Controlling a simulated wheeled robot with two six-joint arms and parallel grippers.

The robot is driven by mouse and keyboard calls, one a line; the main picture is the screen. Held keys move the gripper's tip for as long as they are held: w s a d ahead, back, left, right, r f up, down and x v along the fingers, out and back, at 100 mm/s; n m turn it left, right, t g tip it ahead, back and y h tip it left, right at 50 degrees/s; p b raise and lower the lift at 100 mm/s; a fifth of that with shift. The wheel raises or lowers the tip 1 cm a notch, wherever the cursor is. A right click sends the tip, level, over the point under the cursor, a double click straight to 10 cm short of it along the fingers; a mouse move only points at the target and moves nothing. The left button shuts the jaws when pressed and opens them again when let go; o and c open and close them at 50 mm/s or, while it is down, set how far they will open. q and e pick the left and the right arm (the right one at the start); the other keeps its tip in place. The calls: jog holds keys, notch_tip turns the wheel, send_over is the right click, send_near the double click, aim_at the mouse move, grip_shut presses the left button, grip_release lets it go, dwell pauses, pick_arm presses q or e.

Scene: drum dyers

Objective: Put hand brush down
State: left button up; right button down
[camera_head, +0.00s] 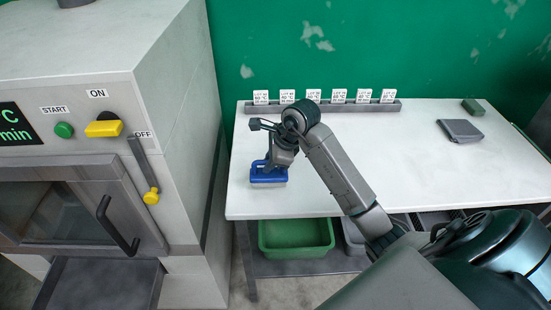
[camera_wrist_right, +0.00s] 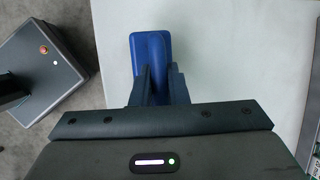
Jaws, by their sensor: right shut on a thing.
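The blue hand brush (camera_head: 268,176) is at the left end of the white table (camera_head: 430,175), by its left edge. My right gripper (camera_head: 270,163) is over the brush and shut on it. In the right wrist view the blue brush (camera_wrist_right: 151,48) shows between the two dark fingers of my right gripper (camera_wrist_right: 153,80), with white tabletop to its right. I cannot tell whether the brush touches the table or hangs just above it. My left gripper is not in view.
A grey rack (camera_head: 325,107) with several temperature cards stands along the table's back. A grey folded item (camera_head: 460,130) and a green block (camera_head: 473,107) lie at the right. A green bin (camera_head: 296,238) is under the table. A dyeing machine (camera_head: 75,130) stands left.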

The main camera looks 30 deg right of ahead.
jog(key=d+f+p, duration=0.1)
jog(key=w+d+f+p, duration=0.2)
jog(key=d, duration=0.1)
jog(key=shift+w+f, duration=0.25)
jog(key=shift+f, duration=0.2)
jog(key=shift+f, duration=0.1)
jog(key=c, duration=1.4)
grip_release()
